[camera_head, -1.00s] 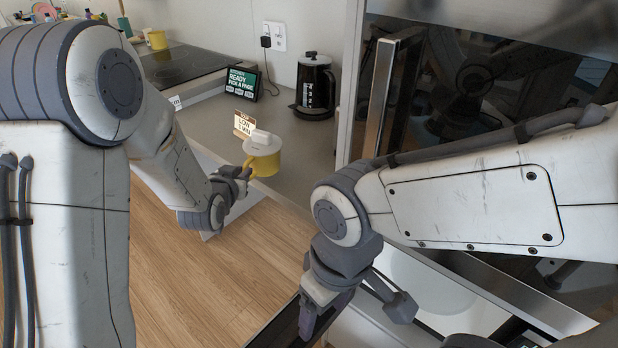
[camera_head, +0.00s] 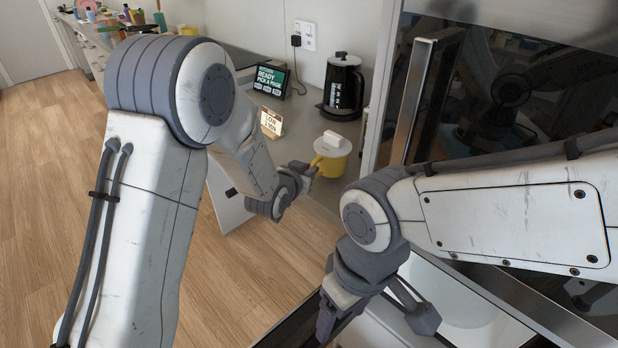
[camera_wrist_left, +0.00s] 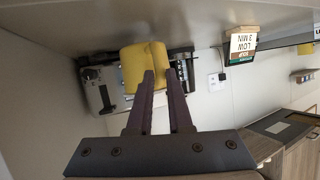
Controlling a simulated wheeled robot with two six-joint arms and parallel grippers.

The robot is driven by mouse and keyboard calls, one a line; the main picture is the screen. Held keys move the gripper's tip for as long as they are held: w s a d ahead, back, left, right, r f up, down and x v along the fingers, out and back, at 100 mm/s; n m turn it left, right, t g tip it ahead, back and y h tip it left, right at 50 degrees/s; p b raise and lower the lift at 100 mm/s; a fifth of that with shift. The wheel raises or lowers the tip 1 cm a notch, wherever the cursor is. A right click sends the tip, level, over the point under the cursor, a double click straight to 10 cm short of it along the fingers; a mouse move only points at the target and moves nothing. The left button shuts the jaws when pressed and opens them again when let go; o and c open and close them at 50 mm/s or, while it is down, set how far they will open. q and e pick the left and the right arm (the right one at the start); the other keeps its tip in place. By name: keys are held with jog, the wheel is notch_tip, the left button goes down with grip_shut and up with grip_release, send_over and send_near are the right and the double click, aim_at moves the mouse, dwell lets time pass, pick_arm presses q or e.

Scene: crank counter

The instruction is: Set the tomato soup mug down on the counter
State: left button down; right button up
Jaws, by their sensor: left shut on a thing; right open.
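The yellow mug (camera_head: 331,163), with a white top, is upright at the counter (camera_head: 300,122) near its front edge. I cannot tell whether its base touches the surface. My left gripper (camera_head: 306,171) is shut on the mug's handle side, to the left of the mug. In the left wrist view the mug (camera_wrist_left: 143,66) shows at the tips of the two dark fingers (camera_wrist_left: 160,80), which hide part of it. My right gripper (camera_head: 373,318) is open and empty, low in front of the counter.
A small card sign (camera_head: 271,122) stands left of the mug. A black kettle (camera_head: 343,84) and a dark display (camera_head: 271,79) stand behind, near the wall. A tall cabinet with a metal handle (camera_head: 408,100) bounds the right. Bare counter lies between mug and kettle.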

pick_arm(q)
notch_tip(320, 180, down, 2)
jog(key=shift+f, duration=0.2)
jog(key=shift+f, duration=0.2)
jog(key=c, duration=0.8)
grip_release()
jog(key=shift+c, duration=0.2)
